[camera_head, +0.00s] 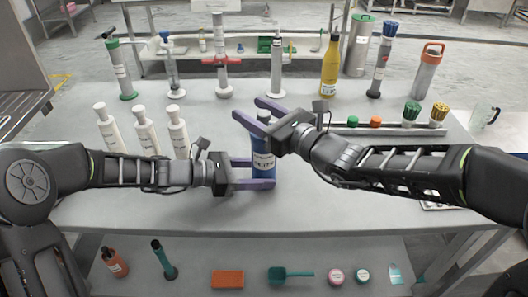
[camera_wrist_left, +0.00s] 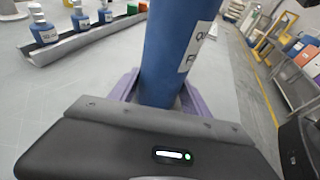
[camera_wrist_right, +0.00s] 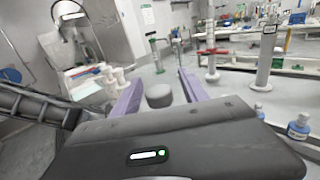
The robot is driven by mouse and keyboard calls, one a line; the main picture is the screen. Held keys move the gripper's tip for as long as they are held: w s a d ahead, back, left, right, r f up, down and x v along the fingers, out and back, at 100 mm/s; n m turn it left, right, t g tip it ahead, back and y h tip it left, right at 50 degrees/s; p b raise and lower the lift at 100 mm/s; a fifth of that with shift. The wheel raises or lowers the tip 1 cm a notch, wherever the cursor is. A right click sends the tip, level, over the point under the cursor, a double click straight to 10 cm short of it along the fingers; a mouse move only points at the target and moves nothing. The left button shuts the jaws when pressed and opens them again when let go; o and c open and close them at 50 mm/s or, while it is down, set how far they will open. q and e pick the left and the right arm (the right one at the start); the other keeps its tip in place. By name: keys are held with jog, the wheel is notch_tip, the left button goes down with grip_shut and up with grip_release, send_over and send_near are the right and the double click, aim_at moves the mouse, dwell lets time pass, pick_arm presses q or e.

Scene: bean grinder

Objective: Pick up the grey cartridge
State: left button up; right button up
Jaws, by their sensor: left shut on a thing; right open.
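A blue cylinder (camera_head: 263,160) with a white label stands upright on the table's middle; it also fills the centre of the left wrist view (camera_wrist_left: 172,50). My left gripper (camera_head: 262,173) is shut around its lower part. A short grey round piece (camera_wrist_right: 159,95), which looks like the grey cartridge, shows between the fingers of my right gripper in the right wrist view. In the head view its grey top (camera_head: 264,117) is just above the blue cylinder, partly hidden by the gripper. My right gripper (camera_head: 249,109) is open, its two purple fingers on either side of the grey piece without clear contact.
White bottles (camera_head: 146,131) stand close together left of the cylinder. A rail with green and orange lidded jars (camera_head: 375,122) lies to the right. Tall tubes and a yellow bottle (camera_head: 330,68) line the table's back edge. A lower shelf (camera_head: 200,255) holds small tools.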

grip_shut()
dwell(0.6)
